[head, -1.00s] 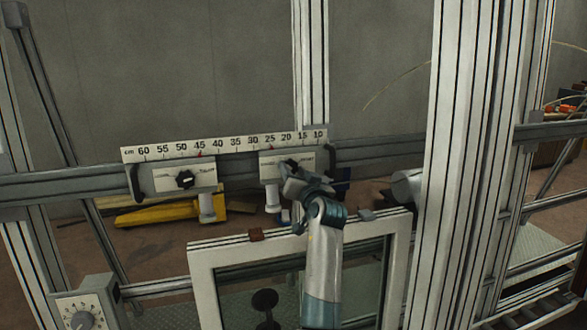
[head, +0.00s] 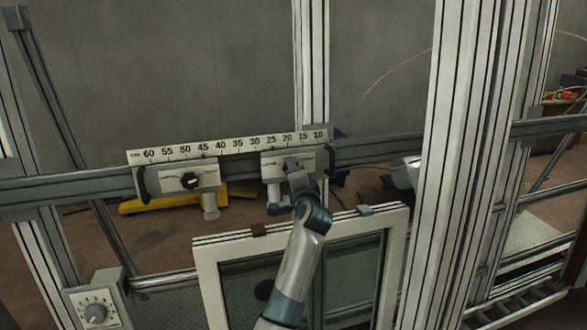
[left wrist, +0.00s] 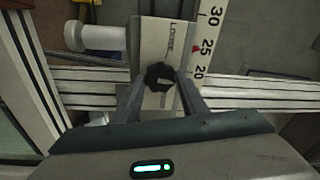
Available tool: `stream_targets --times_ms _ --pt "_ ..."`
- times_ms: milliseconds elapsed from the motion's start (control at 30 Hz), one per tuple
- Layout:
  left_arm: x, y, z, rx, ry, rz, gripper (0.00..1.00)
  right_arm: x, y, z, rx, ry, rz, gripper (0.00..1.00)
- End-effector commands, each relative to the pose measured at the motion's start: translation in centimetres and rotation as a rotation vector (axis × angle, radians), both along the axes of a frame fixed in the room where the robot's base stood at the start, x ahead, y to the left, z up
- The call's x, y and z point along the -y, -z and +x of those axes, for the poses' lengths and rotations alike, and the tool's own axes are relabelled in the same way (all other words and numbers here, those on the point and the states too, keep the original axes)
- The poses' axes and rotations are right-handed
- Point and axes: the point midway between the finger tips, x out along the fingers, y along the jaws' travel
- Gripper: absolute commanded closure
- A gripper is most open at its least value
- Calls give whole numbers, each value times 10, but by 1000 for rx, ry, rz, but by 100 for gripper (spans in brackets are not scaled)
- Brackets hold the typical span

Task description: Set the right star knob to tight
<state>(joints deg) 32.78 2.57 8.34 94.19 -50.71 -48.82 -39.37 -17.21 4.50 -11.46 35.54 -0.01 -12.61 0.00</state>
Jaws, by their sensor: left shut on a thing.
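The right star knob, black and lobed, shows in the left wrist view (left wrist: 160,77) on its pale clamp plate (left wrist: 152,35). My left gripper (left wrist: 162,88) is shut on this knob, with one finger on each side. In the head view the right plate (head: 272,168) sits under the scale near 20 to 25. There my left gripper (head: 293,166) covers the knob. I cannot read which label the knob points to. My right gripper is not in view.
The left clamp plate (head: 160,181) has its own black star knob (head: 190,180). A white-framed pane (head: 212,290) stands below the rail, close under my arm. A thick upright post (head: 455,170) stands to the right. A dial box (head: 95,312) is at lower left.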

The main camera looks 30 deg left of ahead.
Motion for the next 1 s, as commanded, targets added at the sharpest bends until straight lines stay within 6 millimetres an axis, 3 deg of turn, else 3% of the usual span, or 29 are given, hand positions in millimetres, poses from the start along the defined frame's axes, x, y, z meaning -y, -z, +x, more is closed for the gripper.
stream_targets --times_ms 1000 --pt "-3 -4 -2 -715 95 617 83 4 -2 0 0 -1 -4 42"
